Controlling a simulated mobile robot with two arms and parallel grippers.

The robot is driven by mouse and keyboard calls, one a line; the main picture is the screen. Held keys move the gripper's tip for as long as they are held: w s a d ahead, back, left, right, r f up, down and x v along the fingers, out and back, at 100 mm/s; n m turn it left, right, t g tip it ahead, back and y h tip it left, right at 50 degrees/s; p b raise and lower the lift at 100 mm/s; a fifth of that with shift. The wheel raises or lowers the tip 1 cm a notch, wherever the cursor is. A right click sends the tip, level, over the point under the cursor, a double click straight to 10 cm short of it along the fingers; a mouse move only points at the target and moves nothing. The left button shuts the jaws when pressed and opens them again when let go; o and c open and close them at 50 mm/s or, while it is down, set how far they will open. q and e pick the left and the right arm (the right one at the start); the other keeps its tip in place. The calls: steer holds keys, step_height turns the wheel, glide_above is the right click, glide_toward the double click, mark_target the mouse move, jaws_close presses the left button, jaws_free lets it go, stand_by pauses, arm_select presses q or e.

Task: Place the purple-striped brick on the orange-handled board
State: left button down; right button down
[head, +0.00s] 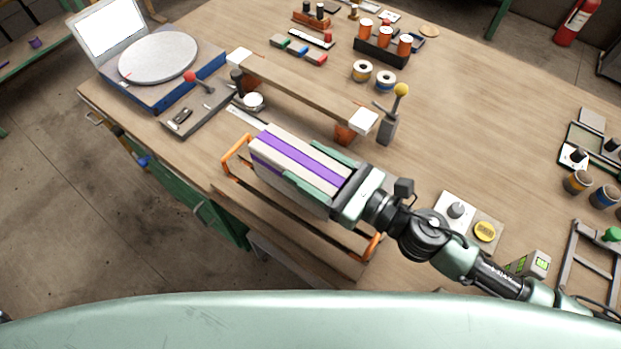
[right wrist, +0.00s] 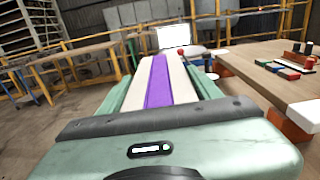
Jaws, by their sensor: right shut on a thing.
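The purple-striped brick (head: 290,160) is a pale block with a purple band along its top and side. My right gripper (head: 321,171) is shut on it, one finger along each long side. In the head view the brick is over the orange-handled board (head: 290,232), near the table's front edge. The board's orange handles show at its left and right ends. The brick hides much of the board, and I cannot tell whether they touch. In the right wrist view the brick (right wrist: 159,82) points away between the fingers. My left gripper is not in view.
A wooden plank on orange supports (head: 305,88) stands behind the brick. A yellow-knobbed lever (head: 389,125) stands right of it. A grey round plate on a blue base (head: 158,57) is at the left. A knob panel (head: 457,209) lies near my right arm.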

steer(key=shift+f+b, duration=0.65)
steer(key=shift+f, duration=1.15)
steer(key=shift+f, duration=0.15)
steer(key=shift+c, duration=1.6)
jaws_free()
steer(key=shift+f, duration=0.15)
steer(key=shift+r, duration=0.3)
steer(key=b+v, duration=0.5)
steer(key=v, duration=0.7)
